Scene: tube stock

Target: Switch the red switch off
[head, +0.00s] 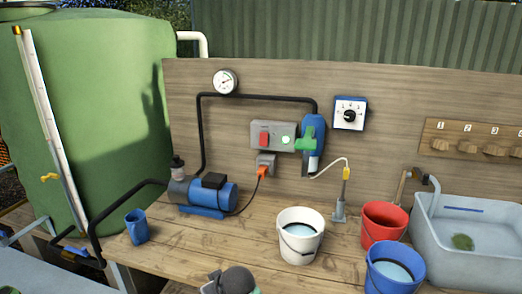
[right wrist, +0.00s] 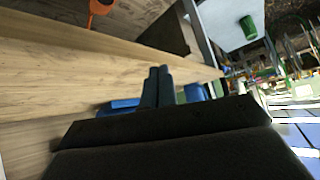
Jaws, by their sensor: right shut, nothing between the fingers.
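The red switch (head: 264,139) sits on the left of a grey box (head: 273,128) on the wooden back panel in the head view. A round pale green lamp (head: 286,140) is on the same box. Which position the switch is in is too small to tell. My right gripper (right wrist: 157,72) shows in the right wrist view with its two dark fingers together and nothing between them, apart from the switch. A dark rounded part of my arm (head: 235,280) shows at the bottom of the head view. My left gripper is not in view.
A green valve handle (head: 305,138) is close to the right of the box, and a socket with an orange plug (head: 263,171) is below. On the bench stand a blue pump (head: 209,195), white bucket (head: 300,252), red bucket (head: 381,232) and blue mug (head: 136,227).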

